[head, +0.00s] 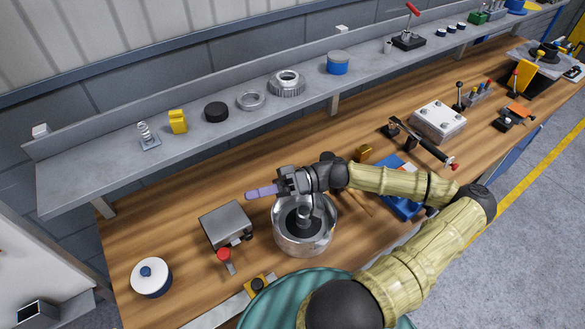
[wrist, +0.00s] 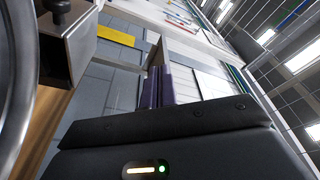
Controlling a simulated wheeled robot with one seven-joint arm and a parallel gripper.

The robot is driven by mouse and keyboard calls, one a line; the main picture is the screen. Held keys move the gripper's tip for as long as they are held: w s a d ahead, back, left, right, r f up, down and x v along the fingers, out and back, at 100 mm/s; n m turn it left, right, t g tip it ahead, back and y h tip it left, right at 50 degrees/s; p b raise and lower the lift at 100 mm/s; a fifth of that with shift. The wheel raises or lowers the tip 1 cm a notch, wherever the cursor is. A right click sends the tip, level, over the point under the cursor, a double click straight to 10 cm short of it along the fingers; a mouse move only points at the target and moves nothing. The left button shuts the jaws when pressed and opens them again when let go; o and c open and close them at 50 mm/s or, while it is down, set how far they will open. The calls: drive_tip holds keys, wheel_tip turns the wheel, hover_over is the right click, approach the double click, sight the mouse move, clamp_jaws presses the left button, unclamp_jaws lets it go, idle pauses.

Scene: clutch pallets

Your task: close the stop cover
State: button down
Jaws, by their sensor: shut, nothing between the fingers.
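A grey metal box (head: 227,224) stands on the bench, with a dark knob at its lower right edge. A red-topped part (head: 224,255) stands in front of it. A yellow block with a black top (head: 257,286) is at the bench's front edge. I cannot tell for sure which of these is the stop cover. My gripper (head: 262,192) has purple fingers, shut and empty, pointing left, up and right of the grey box in the picture and apart from it. The fingers also show in the wrist view (wrist: 158,88), with a grey box (wrist: 68,42) at the upper left.
A round metal bowl (head: 304,236) with a dark centre stands below my wrist. A white and blue round container (head: 151,277) is at the left. A grey shelf (head: 100,170) with several parts runs behind. Bare wood lies left of the fingers.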

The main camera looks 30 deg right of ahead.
drive_tip(key=w+d+b, duration=0.1)
drive_tip(key=d+b, duration=0.2)
drive_tip(key=d, duration=0.7)
drive_tip(key=shift+d+f, duration=0.15)
drive_tip(key=shift+f, duration=0.25)
wheel_tip(320, 180, up, 10)
drive_tip(key=p, duration=1)
